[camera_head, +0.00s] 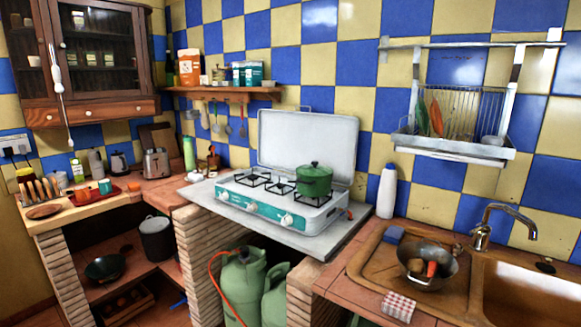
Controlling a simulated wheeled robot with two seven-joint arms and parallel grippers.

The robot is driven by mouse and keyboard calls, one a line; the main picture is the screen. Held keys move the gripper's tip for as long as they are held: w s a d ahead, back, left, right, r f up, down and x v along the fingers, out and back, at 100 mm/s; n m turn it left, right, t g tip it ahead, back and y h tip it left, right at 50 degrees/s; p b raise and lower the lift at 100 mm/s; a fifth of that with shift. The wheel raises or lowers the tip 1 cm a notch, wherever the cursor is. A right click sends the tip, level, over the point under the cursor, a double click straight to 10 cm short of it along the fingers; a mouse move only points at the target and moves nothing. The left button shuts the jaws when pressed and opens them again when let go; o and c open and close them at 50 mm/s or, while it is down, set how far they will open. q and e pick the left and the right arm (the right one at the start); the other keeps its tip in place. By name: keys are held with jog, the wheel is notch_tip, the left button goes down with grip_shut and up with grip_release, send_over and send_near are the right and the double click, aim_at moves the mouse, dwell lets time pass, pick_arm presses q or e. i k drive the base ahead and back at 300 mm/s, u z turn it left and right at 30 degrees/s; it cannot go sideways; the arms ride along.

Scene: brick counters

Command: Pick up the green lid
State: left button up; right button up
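A green pot (314,186) stands on the right part of a white and teal gas stove. Its green lid (314,170) sits on top of it, with a small knob in the middle. The lid appears to cover the pot fully. Neither of my grippers shows in the head view.
The stove (262,212) has its white cover (307,140) raised behind it. A white bottle (387,190) stands to the right of the stove. A metal bowl (427,270) with items in it rests by the sink (520,295). Green gas cylinders (242,285) stand below.

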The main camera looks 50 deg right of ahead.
aim_at(314, 169)
jog(key=z, duration=0.7)
jog(key=i, duration=1.5)
jog(key=z, duration=0.95)
